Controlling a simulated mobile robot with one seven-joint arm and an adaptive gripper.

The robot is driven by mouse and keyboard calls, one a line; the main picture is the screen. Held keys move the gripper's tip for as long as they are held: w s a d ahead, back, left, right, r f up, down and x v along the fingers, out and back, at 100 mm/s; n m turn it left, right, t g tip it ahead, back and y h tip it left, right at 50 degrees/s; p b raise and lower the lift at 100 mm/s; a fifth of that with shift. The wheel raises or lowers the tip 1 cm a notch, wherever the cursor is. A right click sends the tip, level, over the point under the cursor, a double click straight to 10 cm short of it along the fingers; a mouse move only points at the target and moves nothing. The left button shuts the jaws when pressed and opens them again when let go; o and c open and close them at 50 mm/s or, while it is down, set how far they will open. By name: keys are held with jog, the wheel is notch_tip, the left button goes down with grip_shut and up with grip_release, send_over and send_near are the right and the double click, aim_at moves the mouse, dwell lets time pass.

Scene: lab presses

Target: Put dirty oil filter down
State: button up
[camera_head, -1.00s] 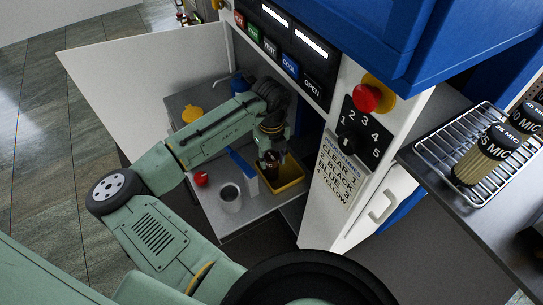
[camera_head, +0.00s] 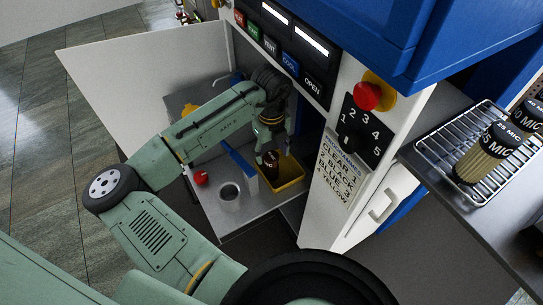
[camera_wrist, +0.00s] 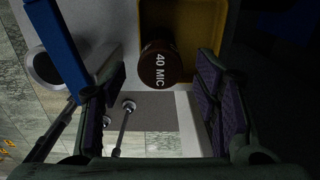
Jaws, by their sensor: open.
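The dirty oil filter (camera_head: 270,160) is a dark brown cylinder at the yellow tray inside the open cabinet. In the wrist view its end cap (camera_wrist: 160,65) reads "40 MIC", and it stands against the yellow tray (camera_wrist: 208,25). The tray's yellow rim (camera_head: 291,184) also shows in the head view. My gripper (camera_head: 273,150) is over the tray, its fingers at the filter. In the wrist view my gripper (camera_wrist: 156,103) is open, with its two dark pads on either side and apart from the filter. The filter's lower part is hidden.
The white cabinet door (camera_head: 140,85) is open. The control post (camera_head: 345,190) is close on the right.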

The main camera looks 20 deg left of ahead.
notch_tip(320, 180, up, 9)
jog(key=b, duration=0.1)
jog(key=shift+r, duration=0.15)
